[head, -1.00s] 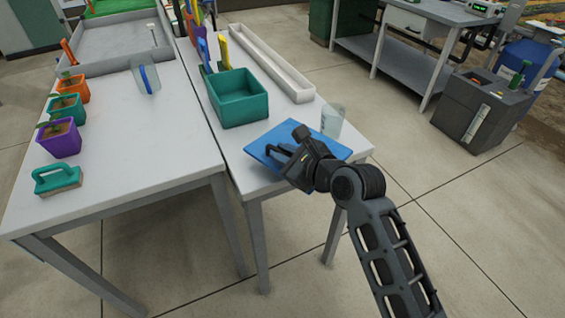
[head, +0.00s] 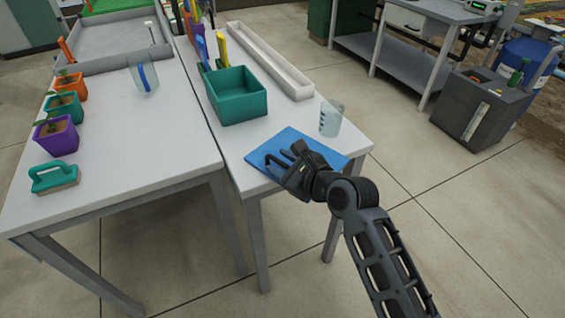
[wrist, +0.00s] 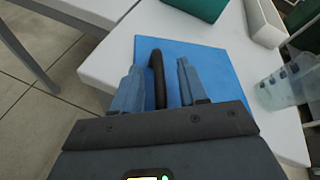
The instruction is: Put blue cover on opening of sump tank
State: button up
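The blue cover (head: 292,139) lies flat on the front end of the right white table. It fills the middle of the wrist view (wrist: 215,62), with a dark curved handle (wrist: 157,75) standing up from it. My gripper (head: 283,160) is low over the cover. In the wrist view its two fingers (wrist: 160,68) are apart, with the handle between them, nearer the left finger; I see no clear grip on it. The grey sump tank (head: 475,120) stands on the floor at the right, with a dark opening in its top (head: 487,78).
A clear beaker (head: 331,118) stands close behind the cover, and a teal bin (head: 237,95) and a white trough (head: 270,60) farther back. A grey bench (head: 405,70) stands left of the tank. Open floor lies between table and tank.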

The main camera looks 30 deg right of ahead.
jog(key=v, duration=1.2)
jog(key=shift+s, duration=0.1)
jog(key=s+a+n+h, duration=0.1)
jog(key=s+n+h, duration=0.2)
jog(key=s+n, duration=1.7)
jog(key=s, duration=0.7)
jog(key=shift+s+a+f+t+h, duration=0.2)
jog(key=shift+a+f+t+h, duration=0.1)
jog(key=shift+a+f+t, duration=0.1)
jog(key=s+r+n, duration=0.1)
jog(key=s+n, duration=0.1)
jog(key=s+r+n, duration=0.2)
jog(key=n, duration=0.1)
jog(key=s+r+n, duration=0.2)
jog(key=n, duration=0.1)
jog(key=shift+s+a+t, duration=0.15)
jog(key=shift+a+t, duration=0.15)
jog(key=shift+a, duration=0.05)
